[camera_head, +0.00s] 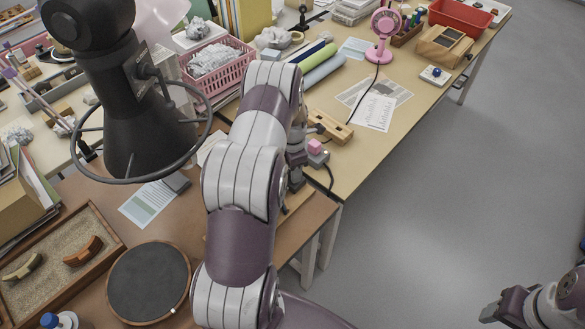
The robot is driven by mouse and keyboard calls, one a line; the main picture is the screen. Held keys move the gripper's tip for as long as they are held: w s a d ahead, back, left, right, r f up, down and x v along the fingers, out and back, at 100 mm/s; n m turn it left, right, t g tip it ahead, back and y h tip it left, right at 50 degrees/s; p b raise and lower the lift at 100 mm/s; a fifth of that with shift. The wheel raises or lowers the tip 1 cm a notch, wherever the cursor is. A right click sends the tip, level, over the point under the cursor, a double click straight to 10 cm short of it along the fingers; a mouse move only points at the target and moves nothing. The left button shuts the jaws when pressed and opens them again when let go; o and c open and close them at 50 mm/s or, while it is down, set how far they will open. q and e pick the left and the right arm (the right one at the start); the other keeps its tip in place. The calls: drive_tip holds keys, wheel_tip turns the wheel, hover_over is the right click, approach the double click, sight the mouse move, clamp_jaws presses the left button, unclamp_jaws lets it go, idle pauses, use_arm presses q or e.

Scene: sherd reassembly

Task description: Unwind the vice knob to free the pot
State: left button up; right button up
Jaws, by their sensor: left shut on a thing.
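My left arm reaches up the middle of the view, and my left gripper (296,178) is at the near edge of the tables, mostly behind its own wrist. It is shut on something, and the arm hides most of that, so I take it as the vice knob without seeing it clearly. A wooden block piece (331,127), possibly part of the vice, lies just beyond the gripper. A small pink block (315,146) on a grey base sits beside it. I cannot make out the pot. My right gripper (490,312) is at the bottom right, away from the tables; its fingers are unclear.
A round dark turntable (148,283) and a sand tray (112,236) with two sherds are at lower left. A black lamp with a ring (140,125) stands at left. A pink basket (248,58), pink fan (383,30) and papers (375,108) lie further back. Open floor is right.

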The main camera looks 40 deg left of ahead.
use_arm(q)
drive_tip(key=shift+w+a+r, duration=0.1)
drive_tip(key=shift+w+r, duration=0.1)
drive_tip(key=o, duration=0.8)
drive_tip(key=shift+o, duration=1.3)
drive_tip(key=shift+s+f, duration=0.1)
wheel_tip(320, 180, up, 13)
drive_tip(key=b, duration=0.1)
drive_tip(key=shift+f, duration=0.15)
